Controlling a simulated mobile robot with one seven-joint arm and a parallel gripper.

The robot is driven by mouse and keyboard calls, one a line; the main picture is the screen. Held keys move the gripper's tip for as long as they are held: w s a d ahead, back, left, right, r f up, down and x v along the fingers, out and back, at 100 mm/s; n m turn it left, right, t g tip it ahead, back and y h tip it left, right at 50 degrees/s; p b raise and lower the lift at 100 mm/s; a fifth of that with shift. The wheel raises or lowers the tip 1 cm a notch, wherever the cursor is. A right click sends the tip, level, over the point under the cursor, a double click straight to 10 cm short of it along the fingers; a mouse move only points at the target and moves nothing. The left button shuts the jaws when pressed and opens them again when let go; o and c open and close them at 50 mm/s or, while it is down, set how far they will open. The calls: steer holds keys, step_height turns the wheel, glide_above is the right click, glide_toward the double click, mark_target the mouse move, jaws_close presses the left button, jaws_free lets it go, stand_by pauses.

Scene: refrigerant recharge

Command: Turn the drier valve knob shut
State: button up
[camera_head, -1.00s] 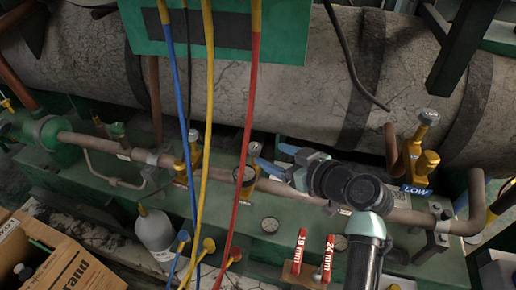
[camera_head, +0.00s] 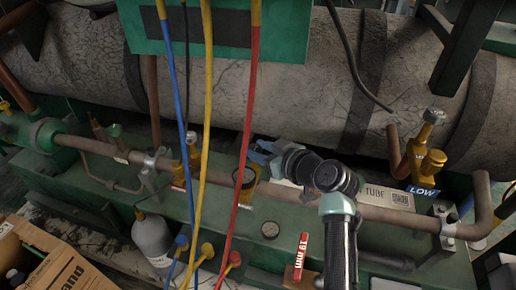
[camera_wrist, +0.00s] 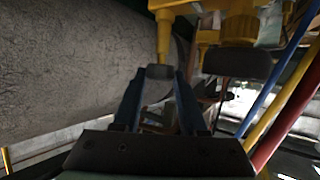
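Yellow valves (camera_head: 194,150) stand on the pipe behind the hanging hoses; no drier label is readable, so I cannot tell for sure which knob is the drier's. My gripper (camera_head: 258,152) is above the pipe, to the right of these valves and just behind a round black-faced gauge (camera_head: 244,178). In the wrist view my gripper (camera_wrist: 160,90) has its two blue fingers apart. A small grey knob (camera_wrist: 160,72) on a yellow stem (camera_wrist: 164,38) appears in line with the gap at the fingertips; contact is unclear. A dark round part (camera_wrist: 237,63) under a yellow body is to the right.
Blue, yellow and red hoses (camera_head: 245,130) hang left of my gripper. The large grey cylinder (camera_head: 290,80) lies behind. A yellow valve with a LOW tag (camera_head: 422,190) is at right. A red 19 mm wrench (camera_head: 301,255) and a grey bottle (camera_head: 152,238) are in front.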

jaws_close()
